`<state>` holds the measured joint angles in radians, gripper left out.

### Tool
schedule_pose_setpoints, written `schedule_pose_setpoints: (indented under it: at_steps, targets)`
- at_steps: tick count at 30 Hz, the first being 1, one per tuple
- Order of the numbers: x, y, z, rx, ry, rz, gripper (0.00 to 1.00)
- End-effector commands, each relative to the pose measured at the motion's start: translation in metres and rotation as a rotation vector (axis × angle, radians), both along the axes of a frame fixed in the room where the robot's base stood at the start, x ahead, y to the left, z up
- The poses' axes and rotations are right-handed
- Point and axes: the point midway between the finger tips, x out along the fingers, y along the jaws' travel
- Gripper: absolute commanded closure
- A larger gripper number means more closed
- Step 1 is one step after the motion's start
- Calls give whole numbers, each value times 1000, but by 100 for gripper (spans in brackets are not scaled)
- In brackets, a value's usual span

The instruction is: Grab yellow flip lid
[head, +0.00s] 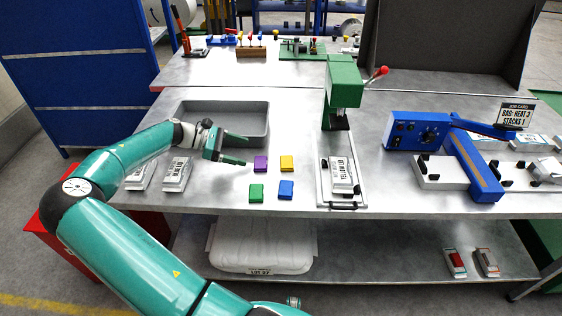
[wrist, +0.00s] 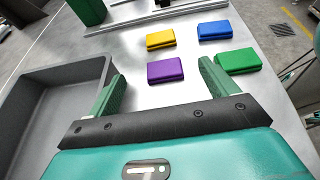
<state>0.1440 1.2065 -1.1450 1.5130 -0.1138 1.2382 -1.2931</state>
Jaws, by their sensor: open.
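The yellow flip lid (head: 287,163) is a small flat block lying on the metal table, right of the purple one. It also shows in the wrist view (wrist: 160,39), beyond the purple block and a little left of centre. My gripper (head: 242,150) is open and empty above the table, left of the small blocks. In the wrist view its two green fingers (wrist: 163,82) stand wide apart, with the purple block (wrist: 165,71) showing between and beyond their tips. The yellow lid is apart from both fingers and nothing covers it.
Blue (head: 286,190) and green (head: 256,193) blocks lie in front of the yellow one. A grey tray (head: 262,125) stands behind my gripper. A green press (head: 343,85) with a white package below it stands to the right. White packages (head: 175,173) lie at the left.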

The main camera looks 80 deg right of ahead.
Motion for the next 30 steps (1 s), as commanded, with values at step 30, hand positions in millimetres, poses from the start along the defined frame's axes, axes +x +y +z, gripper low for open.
schedule_pose_setpoints:
  at_steps: [30]
  targets:
    - [-104, -32, -45, -1, 0, 0, 15]
